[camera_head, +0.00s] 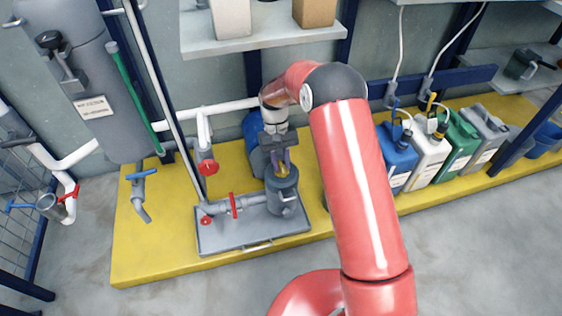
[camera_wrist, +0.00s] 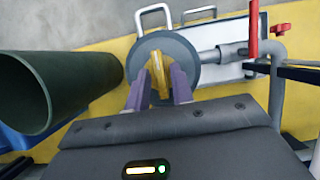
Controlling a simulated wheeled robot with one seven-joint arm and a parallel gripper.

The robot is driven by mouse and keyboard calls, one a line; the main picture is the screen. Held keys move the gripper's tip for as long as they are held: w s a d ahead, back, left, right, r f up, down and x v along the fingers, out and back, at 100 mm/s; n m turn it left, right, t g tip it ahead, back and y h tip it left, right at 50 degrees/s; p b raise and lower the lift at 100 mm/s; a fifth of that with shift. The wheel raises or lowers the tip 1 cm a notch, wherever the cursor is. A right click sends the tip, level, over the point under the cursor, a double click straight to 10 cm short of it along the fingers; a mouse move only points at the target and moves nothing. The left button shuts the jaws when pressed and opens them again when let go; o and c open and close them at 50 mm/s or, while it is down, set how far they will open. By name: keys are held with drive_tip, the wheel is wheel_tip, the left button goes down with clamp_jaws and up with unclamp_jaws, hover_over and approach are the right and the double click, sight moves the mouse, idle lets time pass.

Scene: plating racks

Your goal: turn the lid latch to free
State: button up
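The lid latch is a yellow bar (camera_wrist: 159,76) on the round grey lid (camera_wrist: 185,50) of a small pot. It also shows as a yellow spot on the pot (camera_head: 283,190) in the head view. My gripper (camera_wrist: 159,70) points down over the lid, its two purple fingers on either side of the latch. The fingers stand apart and look open; a narrow gap seems to show beside the latch. I cannot tell whether the fingertips touch it. In the head view my gripper (camera_head: 282,160) is partly hidden by my wrist.
The pot stands on a grey tray (camera_head: 262,241) on a yellow platform (camera_head: 150,262). A pipe with a red valve handle (camera_wrist: 253,28) joins it on one side. Several jugs, including a white one (camera_head: 428,160), stand right.

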drive_tip(key=shift+o, duration=0.7)
drive_tip(key=v, duration=0.7)
drive_tip(key=shift+w+r, duration=0.2)
drive_tip(key=shift+r, duration=0.15)
drive_tip(key=shift+a, duration=0.1)
